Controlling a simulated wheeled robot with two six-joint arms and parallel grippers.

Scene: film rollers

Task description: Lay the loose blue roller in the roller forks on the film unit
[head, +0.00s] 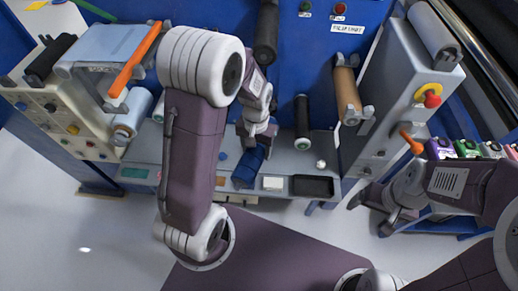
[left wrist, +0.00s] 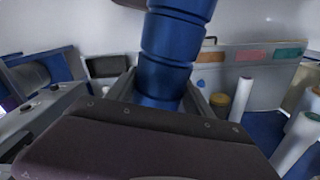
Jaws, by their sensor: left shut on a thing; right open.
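The blue roller (head: 247,170) is tilted in the head view, below my left gripper (head: 258,138). My left gripper is shut on it. In the left wrist view the blue roller (left wrist: 172,55) stands up between the two fingers, and its far end runs out of the top of the picture. The film unit (head: 285,165) is the grey bench with blue panels behind. I cannot make out empty roller forks; my left arm covers part of the unit. My right gripper (head: 378,214) is open and empty at the right, away from the roller.
A black roller (head: 302,122) and a brown roller (head: 346,90) are mounted to the right of the blue roller. A red button (head: 432,100) is on the right housing. The floor in front is clear.

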